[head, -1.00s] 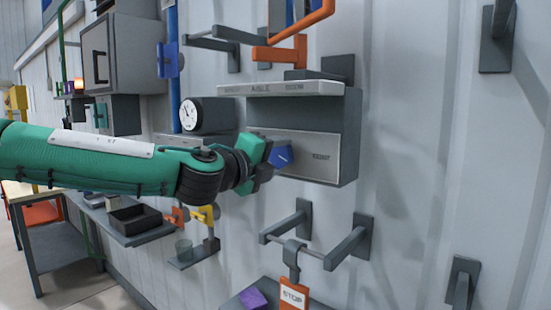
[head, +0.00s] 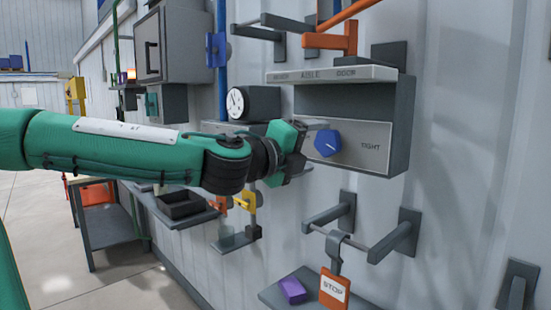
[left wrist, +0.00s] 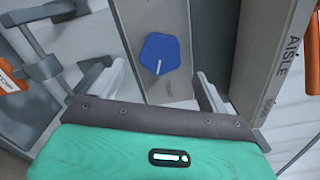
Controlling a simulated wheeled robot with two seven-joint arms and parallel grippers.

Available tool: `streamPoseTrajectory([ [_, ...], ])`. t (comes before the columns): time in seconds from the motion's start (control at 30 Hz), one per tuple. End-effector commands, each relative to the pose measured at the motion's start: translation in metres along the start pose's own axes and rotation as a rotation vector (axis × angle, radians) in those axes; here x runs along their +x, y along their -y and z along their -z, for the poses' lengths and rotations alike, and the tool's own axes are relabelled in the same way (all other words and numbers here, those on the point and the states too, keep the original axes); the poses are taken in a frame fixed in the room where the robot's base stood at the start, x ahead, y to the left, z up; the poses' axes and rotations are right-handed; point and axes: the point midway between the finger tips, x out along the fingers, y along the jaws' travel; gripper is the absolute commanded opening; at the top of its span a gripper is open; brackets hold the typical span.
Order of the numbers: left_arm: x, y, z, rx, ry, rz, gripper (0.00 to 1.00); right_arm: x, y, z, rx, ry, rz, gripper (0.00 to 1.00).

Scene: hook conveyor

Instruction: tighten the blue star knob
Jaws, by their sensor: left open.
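The blue star knob (head: 327,143) sits on the light grey face panel of a wall box. It has a short white mark, and the word TIGHT stands on the panel to its right. My left gripper (head: 308,148) is just left of the knob, open and empty, with a small gap to it. In the left wrist view the knob (left wrist: 160,54) shows whole, ahead of and between the two spread fingers (left wrist: 152,84), with neither touching it. My right gripper is in neither view.
A shelf edge marked AISLE (head: 330,75) juts out above the knob. Below it are grey wall hooks with a STOP tag (head: 334,288) and a purple block (head: 292,290) on a ledge. A round gauge (head: 237,103) is left of the box.

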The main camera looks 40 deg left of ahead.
Motion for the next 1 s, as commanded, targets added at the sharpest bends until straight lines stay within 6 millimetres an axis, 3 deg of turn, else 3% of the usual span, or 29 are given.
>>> streamPoseTrajectory([
  [0.7, -0.077, 0.0, 0.001, 0.002, 0.0, 0.001, 0.78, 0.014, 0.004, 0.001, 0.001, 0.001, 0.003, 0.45],
  [1.0, -0.094, -0.001, 0.001, 0.0, -0.001, -0.001, 0.78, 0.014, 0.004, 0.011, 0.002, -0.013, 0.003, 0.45],
])
